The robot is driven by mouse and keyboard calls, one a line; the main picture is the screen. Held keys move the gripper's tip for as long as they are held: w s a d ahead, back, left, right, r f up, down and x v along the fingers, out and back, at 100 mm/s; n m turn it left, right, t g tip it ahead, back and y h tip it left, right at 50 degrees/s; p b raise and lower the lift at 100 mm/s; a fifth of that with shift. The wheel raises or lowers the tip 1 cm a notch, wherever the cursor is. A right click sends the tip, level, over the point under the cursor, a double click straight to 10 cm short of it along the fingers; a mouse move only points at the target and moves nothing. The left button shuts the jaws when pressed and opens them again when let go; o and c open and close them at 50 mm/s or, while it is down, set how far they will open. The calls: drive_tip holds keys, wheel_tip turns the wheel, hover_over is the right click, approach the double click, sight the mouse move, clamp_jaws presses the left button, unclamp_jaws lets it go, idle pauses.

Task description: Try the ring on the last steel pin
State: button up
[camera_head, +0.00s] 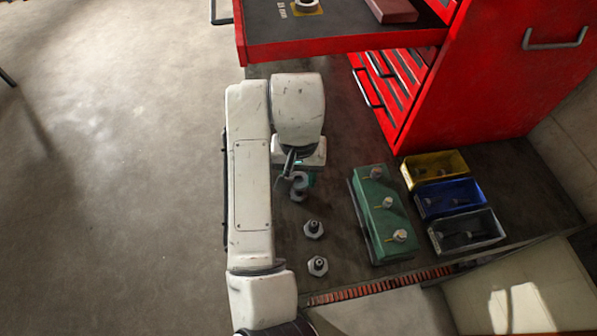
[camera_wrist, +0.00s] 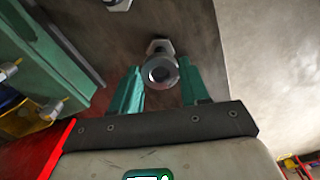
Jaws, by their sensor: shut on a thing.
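My gripper (camera_wrist: 160,76) has its teal fingers shut on a grey steel ring (camera_wrist: 162,70), seen nearly end-on with a dark centre. In the head view my gripper (camera_head: 303,178) is at the far end of a row of steel pins, partly hidden by my arm. The farthest pin (camera_wrist: 159,46) shows its hex base just beyond the ring in the wrist view. I cannot tell whether the ring is above this pin or around it. The middle pin (camera_head: 313,229) and the near pin (camera_head: 317,266) stand upright on hex bases, with no gripper at them.
A green block (camera_head: 373,186) with several tagged fittings stands right of the pins. Yellow (camera_head: 452,157), blue (camera_head: 447,197) and dark (camera_head: 466,232) bins stand beyond it. A red tool cabinet (camera_head: 490,80) with an open drawer (camera_head: 345,42) is behind. Bench is clear between pins and block.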

drive_tip(key=shift+f+p, duration=0.5)
drive_tip(key=shift+f, duration=0.4)
idle(1.7)
drive_tip(key=o, duration=1.1)
wheel_tip(320, 180, up, 11)
drive_tip(key=p, duration=0.2)
drive_tip(key=shift+f+p, duration=0.1)
drive_tip(key=shift+p, duration=0.2)
